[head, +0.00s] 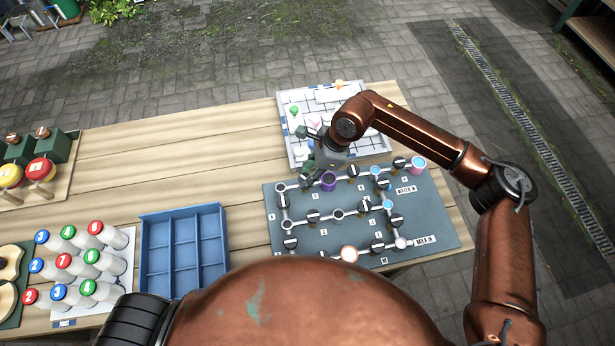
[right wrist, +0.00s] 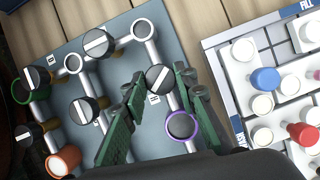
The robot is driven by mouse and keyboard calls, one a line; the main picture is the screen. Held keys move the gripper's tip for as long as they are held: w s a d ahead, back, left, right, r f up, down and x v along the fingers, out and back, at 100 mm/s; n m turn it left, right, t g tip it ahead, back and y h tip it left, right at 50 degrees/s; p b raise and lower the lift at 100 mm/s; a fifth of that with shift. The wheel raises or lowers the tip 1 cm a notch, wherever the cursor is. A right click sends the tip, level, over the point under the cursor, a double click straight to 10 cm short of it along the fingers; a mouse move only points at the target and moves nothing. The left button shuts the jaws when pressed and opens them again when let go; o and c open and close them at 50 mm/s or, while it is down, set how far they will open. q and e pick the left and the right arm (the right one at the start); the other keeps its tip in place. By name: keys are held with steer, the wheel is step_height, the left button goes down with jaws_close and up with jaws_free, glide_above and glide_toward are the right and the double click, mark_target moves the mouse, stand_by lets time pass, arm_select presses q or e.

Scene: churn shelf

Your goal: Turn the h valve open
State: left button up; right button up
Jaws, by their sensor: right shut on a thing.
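The grey-green valve board (head: 310,218) lies on the wooden table, with white pipes, rings and several black knobs with white bars. My right gripper (head: 308,164) is at its far left corner and hides the knob there. In the right wrist view, the green fingers of my right gripper (right wrist: 159,76) are around a black knob (right wrist: 156,80), taken as the h valve; its small label is hard to read. The knob's white bar lies slanted across its pipe. My left gripper is out of view.
A white tray (head: 289,140) with small coloured pieces stands just beyond the board, close to my right gripper. Other knobs (right wrist: 98,43) stand nearby. A blue divided box (head: 182,210) and numbered bottles (head: 77,265) are at left. The table's middle is clear.

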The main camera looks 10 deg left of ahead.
steer(key=n+g+b, duration=0.1)
steer(key=n+b, duration=0.1)
steer(key=b, duration=0.1)
steer(key=n+h+b, duration=0.1)
steer(key=n+b, duration=0.1)
steer(key=n, duration=0.1)
steer(key=n+g+b, duration=0.1)
steer(key=n+b, duration=0.2)
steer(key=shift+w+a+f+g+h+b, duration=0.2)
steer(key=shift+w+f+g+h+b, duration=0.1)
steer(key=shift+h+b, duration=0.1)
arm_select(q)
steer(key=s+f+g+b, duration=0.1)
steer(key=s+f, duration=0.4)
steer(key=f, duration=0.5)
arm_select(e)
steer(key=shift+r+n, duration=0.1)
steer(key=shift+n, duration=0.5)
steer(key=shift+r+n+h+b, duration=0.1)
steer(key=shift+n+h+b, duration=0.3)
steer(key=shift+n+b, duration=0.1)
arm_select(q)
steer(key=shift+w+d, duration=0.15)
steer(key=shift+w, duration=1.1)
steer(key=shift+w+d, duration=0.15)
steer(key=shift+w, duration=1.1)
arm_select(e)
steer(key=shift+r+n, duration=0.1)
steer(key=shift+n, duration=0.2)
